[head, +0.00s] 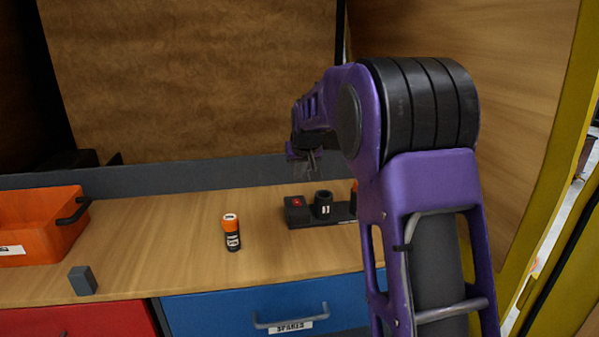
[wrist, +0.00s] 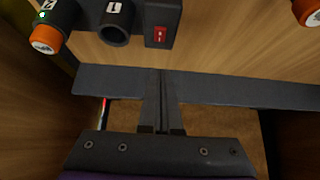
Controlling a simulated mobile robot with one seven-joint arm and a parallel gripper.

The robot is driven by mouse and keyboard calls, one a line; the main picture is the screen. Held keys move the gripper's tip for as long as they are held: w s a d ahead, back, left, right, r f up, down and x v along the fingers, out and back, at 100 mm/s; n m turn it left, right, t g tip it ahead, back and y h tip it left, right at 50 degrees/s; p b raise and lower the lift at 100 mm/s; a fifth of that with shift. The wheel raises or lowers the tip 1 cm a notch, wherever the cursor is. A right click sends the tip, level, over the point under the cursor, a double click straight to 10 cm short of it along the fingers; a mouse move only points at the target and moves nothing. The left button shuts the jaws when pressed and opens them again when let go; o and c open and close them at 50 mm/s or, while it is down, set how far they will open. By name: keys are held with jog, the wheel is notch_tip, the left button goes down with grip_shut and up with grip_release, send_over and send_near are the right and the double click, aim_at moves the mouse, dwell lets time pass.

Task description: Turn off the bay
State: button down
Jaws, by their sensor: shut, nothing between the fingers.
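The bay (head: 325,222) is a black base on the worktop. It has a red rocker switch (head: 297,203) at its left end, which also shows in the wrist view (wrist: 161,34). Beside the switch is an empty round socket (head: 323,204) marked 1. A black and orange cell (wrist: 48,38) sits in the socket marked 2, with a green light (wrist: 42,14) lit near it. My gripper (head: 313,165) is shut and empty, above and behind the bay. In the wrist view its fingertips (wrist: 160,72) are apart from the switch. The switch's setting is unclear.
A loose orange and black cell (head: 231,233) stands left of the bay. An orange bin (head: 40,226) and a small grey block (head: 83,280) are farther left. A grey ledge (head: 180,174) runs along the back. A blue drawer (head: 265,310) is below the worktop.

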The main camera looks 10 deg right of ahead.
send_over(296, 203)
jog(key=f, duration=0.4)
jog(key=shift+s+f, duration=0.25)
jog(key=shift+f, duration=0.15)
jog(key=f, duration=0.3)
jog(key=shift+s+f, duration=0.1)
jog(key=shift+s, duration=0.1)
jog(key=shift+f, duration=0.4)
jog(key=shift+s, duration=0.1)
jog(key=shift+f+b, duration=0.2)
jog(key=shift+b, duration=0.1)
jog(key=f+t+b, duration=0.1)
jog(key=b, duration=0.2)
jog(key=shift+s+b, duration=0.2)
jog(key=shift+b, duration=0.2)
jog(key=shift+r+p, duration=0.4)
jog(key=shift+p, duration=0.1)
jog(key=shift+f, duration=0.1)
jog(key=shift+w, duration=0.15)
